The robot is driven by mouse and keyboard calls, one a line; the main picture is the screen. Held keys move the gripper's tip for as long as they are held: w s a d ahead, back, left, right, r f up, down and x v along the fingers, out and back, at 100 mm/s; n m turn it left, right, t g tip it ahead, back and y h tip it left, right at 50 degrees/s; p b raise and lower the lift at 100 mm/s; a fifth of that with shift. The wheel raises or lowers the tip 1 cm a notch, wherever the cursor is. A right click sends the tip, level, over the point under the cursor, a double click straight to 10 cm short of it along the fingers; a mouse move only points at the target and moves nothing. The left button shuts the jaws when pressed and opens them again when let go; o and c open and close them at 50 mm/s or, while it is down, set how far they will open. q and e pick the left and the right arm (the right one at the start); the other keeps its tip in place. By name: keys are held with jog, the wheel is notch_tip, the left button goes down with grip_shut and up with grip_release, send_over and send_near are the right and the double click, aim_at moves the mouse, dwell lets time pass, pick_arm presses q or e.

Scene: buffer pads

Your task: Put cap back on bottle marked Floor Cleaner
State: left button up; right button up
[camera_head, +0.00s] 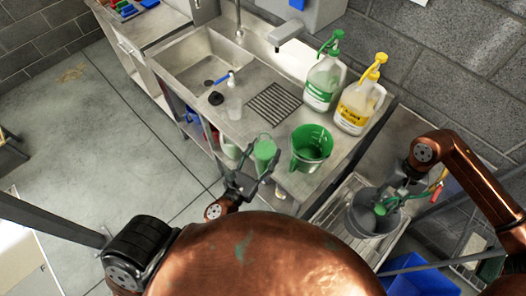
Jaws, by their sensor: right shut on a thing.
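A white jug with a green label and green pump top (322,82) stands at the back of the steel counter. A jug with a yellow label and yellow pump top (355,107) stands to its right. I cannot read either label. A small black round piece (216,98), possibly a cap, lies by the sink's front edge. My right gripper (389,201) is at the grey bucket's mouth, shut on a small green thing (380,209), partly hidden. My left gripper (246,184) is at the counter's front edge, close to a green translucent container (264,150); its grip is unclear.
A green measuring bucket (311,148) stands on the counter near the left gripper. The grey bucket (356,217) sits on a ribbed drainer at right. A white-topped bottle (232,82) and blue brush (216,79) are by the sink (190,64). A drain grate lies mid-counter.

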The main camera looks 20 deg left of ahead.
pick_arm(q)
jog(key=w+d+r+m+g+h, duration=0.2)
jog(key=w+d+r+m+h, duration=0.1)
jog(key=r+h, duration=0.2)
jog(key=w+d+r+m+g+h, duration=0.2)
jog(key=w+d+r+m+h, duration=0.1)
jog(key=r, duration=0.7)
jog(key=shift+d+m+h, duration=0.45)
jog(key=shift+m+h, duration=0.05)
jog(key=shift+h, duration=0.5)
jog(key=shift+f, duration=0.15)
pick_arm(e)
jog(key=w+a+r+m+y, duration=0.1)
jog(key=w+a+r+m, duration=0.25)
jog(key=a+r, duration=0.25)
jog(key=w+a+r+m+t+y, duration=0.1)
jog(key=w+a+r+m, duration=0.25)
jog(key=a+r, duration=0.25)
jog(key=w+a+r+m+y, duration=0.1)
jog(key=w+a+r+m, duration=0.25)
jog(key=a+r, duration=0.25)
jog(key=s+a+r+m+t, duration=0.2)
jog(key=a+r+m, duration=0.7)
jog(key=a+r, duration=0.6)
notch_tip(320, 180, up, 3)
jog(key=shift+s+a+f+t, duration=0.15)
jog(key=shift+s+a+t, duration=0.25)
jog(key=shift+s, duration=0.5)
jog(key=shift+m, duration=0.25)
